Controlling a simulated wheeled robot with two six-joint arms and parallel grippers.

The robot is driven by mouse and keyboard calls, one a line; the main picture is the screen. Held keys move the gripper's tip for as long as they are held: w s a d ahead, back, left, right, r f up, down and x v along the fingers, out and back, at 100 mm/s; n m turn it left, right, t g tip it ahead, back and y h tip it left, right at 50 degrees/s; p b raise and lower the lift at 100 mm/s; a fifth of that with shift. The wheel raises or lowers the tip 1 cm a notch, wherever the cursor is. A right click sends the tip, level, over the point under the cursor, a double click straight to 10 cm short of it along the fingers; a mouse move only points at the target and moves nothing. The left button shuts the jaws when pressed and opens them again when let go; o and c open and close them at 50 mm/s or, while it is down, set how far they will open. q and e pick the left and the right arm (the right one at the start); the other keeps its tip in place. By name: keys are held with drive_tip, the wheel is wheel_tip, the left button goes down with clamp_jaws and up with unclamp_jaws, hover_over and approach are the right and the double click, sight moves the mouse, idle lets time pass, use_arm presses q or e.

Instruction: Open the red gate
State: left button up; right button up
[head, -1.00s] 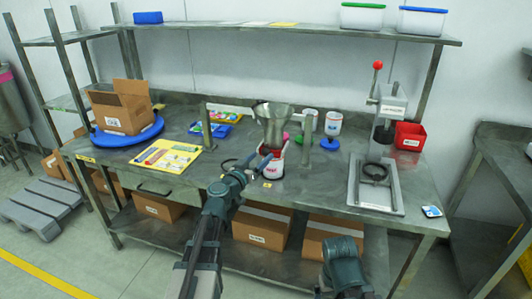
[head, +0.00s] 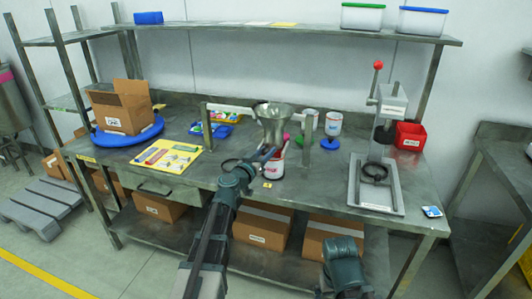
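A metal hopper (head: 272,113) hangs in a frame with two posts over the middle of the workbench. A white and red can (head: 273,169) stands beneath it. A small patch of red (head: 285,149) shows below the hopper spout, but I cannot tell whether it is the red gate or part of the can. My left gripper (head: 264,154) is just in front of the spout and partly covers the can. Its fingers are too small and overlapped to tell whether they are open or touching anything. My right arm shows at the bottom; its gripper is not visible.
A lever press (head: 391,105) with a red knob and a red bin (head: 409,136) stand at the right. A yellow sheet (head: 167,157) and a carton on a blue turntable (head: 127,134) are at the left.

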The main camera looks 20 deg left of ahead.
use_arm(q)
clamp_jaws()
idle(0.9)
